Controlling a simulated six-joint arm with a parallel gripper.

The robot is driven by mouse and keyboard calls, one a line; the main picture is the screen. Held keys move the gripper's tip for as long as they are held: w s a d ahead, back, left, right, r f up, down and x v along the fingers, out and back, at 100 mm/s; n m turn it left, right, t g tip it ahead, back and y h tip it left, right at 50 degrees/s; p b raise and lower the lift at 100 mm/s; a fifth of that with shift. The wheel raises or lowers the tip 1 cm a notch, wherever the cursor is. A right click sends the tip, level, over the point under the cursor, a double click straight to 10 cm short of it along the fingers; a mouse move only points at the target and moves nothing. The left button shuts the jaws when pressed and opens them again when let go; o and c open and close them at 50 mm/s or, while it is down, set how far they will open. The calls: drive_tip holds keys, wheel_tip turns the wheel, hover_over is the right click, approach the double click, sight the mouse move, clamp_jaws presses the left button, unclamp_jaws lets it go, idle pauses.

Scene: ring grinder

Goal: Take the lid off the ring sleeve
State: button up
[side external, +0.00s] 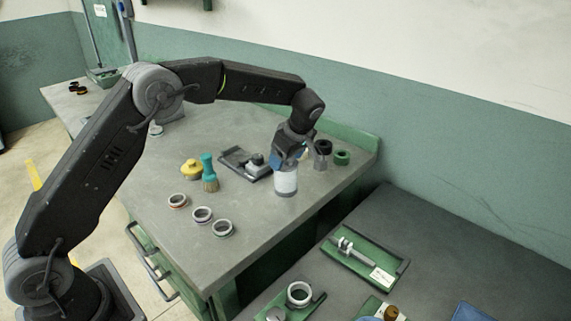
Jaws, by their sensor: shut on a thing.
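The ring sleeve (286,183) is a pale, whitish cylinder with grey ends, upright at the right part of the grey workbench. My gripper (285,163) points down over its top, coming from above. Its jaws are shut at the top of the sleeve, on the lid. The lid itself is mostly hidden by the fingers, and I cannot make out a gap between it and the sleeve. The sleeve's base appears to rest on the bench top.
Several loose rings (203,214) lie in front left. A teal brush (209,172) and yellow pot (191,169) stand left. A dark fixture (249,163) is just behind left. A dark-topped jar (322,154) and green ring (342,157) are close right.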

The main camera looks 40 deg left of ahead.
drive_tip(key=shift+r, duration=0.15)
drive_tip(key=shift+c, duration=0.3)
wheel_tip(320, 180, up, 4)
drive_tip(key=s+a+r, duration=0.6)
drive_tip(key=a, duration=0.3)
drive_tip(key=s+f+m, duration=0.1)
drive_tip(key=s+f, duration=0.1)
drive_tip(key=f, duration=0.2)
drive_tip(key=s+d+f+m+t, duration=0.1)
drive_tip(key=s+f+m, duration=0.1)
drive_tip(key=f, duration=0.3)
drive_tip(key=s+d+f+m, duration=0.1)
drive_tip(key=s+f, duration=0.2)
drive_tip(key=f, duration=0.1)
drive_tip(key=shift+f+m+t, duration=0.3)
drive_tip(key=shift+t, duration=0.1)
drive_tip(key=shift+f, duration=2.1)
drive_tip(key=shift+f, duration=0.1)
drive_tip(key=o, duration=0.9)
